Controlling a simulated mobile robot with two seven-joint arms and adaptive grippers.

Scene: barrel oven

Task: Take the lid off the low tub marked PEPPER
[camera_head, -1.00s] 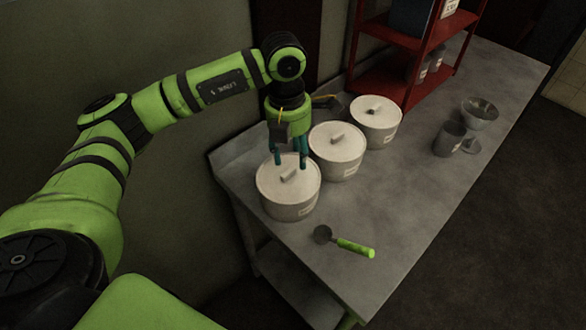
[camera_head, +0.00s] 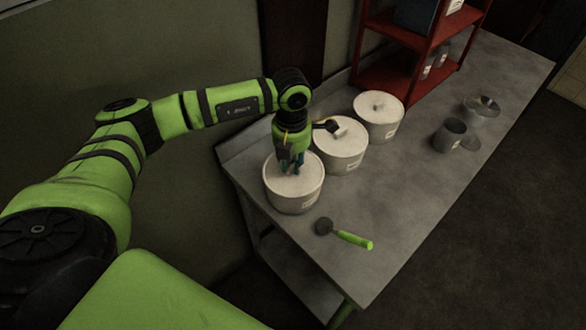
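Three low white tubs with lids stand in a row on the bench. The nearest tub (camera_head: 288,203) has its lid (camera_head: 310,178) on, and the writing on its label is too small to read. My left gripper (camera_head: 291,168) points down over this lid. Its teal fingers are close together at the lid's handle, which they hide, and look shut on it. The middle tub (camera_head: 341,163) and the far tub (camera_head: 384,132) also have lids on, with unreadable labels. My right gripper is not in view.
A scoop with a green handle (camera_head: 353,239) lies in front of the nearest tub. A grey metal cup (camera_head: 450,134) and a bowl (camera_head: 482,106) stand at the right. A red shelf (camera_head: 400,72) stands behind. The bench's middle (camera_head: 415,190) is clear.

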